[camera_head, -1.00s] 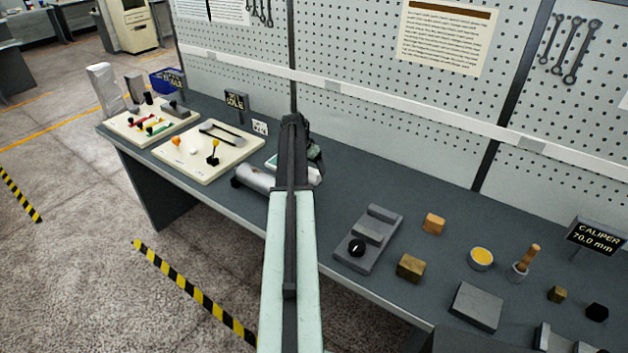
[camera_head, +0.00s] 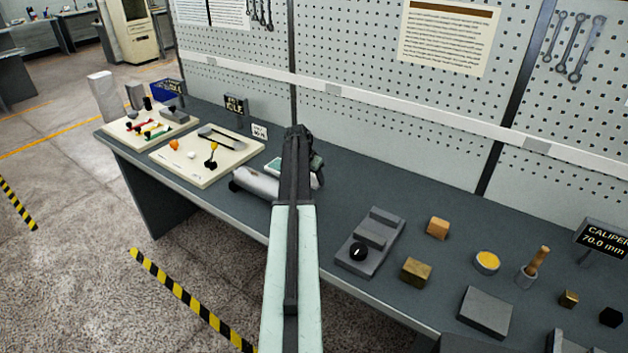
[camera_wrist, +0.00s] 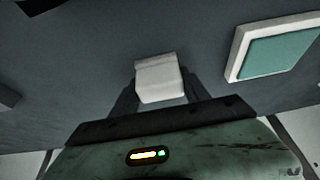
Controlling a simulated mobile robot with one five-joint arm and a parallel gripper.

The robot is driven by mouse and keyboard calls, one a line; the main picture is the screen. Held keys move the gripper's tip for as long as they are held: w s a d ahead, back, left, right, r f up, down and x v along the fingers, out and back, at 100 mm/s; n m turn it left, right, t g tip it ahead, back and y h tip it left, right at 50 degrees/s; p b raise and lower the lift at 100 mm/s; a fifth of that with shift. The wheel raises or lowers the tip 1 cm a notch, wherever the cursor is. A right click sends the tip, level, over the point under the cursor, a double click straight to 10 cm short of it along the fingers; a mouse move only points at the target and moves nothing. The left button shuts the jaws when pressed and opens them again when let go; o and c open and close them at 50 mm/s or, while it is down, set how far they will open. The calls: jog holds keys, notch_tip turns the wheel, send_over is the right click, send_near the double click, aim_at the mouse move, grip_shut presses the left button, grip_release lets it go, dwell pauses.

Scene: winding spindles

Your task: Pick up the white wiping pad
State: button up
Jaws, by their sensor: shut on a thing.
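The white wiping pad (camera_wrist: 160,80) is a small pale block in the wrist view, between the two dark fingers of my gripper (camera_wrist: 158,90). The fingers are shut on it, one at each side. Whether the pad touches the bench top cannot be told. In the head view my gripper (camera_head: 300,150) is over the bench, beyond the end of my arm, and the arm hides the pad there.
A grey cylinder (camera_head: 254,183) lies left of my arm. A cream control board (camera_head: 205,158) is further left. Grey fixture (camera_head: 370,242) and blocks stand right.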

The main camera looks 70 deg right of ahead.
notch_tip(320, 180, up, 10)
jog(key=p, duration=1)
jog(key=shift+r, duration=0.15)
jog(key=o, duration=0.6)
jog(key=c, duration=0.4)
